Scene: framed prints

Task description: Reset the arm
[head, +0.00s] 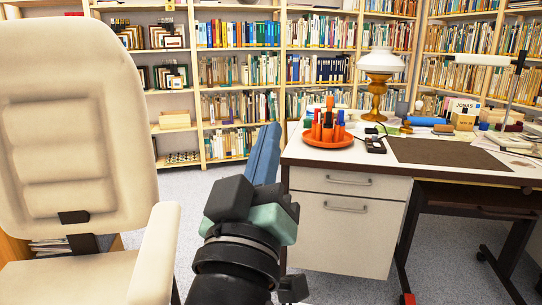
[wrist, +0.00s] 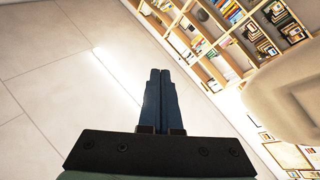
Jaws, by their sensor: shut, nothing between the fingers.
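My gripper (head: 265,153) is in the middle of the head view, raised in the gap between the chair and the desk. Its blue fingers point up and slightly right. In the wrist view my gripper (wrist: 160,75) shows its two fingers side by side, touching, with nothing between them. The fingers touch nothing else that I can see. The rest of my arm runs down to the bottom edge of the head view.
A cream office chair (head: 70,120) stands close on the left, its armrest (head: 155,255) near my arm. A white desk (head: 345,225) with drawers stands on the right, holding an orange pen tray (head: 328,140) and a lamp (head: 380,62). Bookshelves (head: 240,15) line the back.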

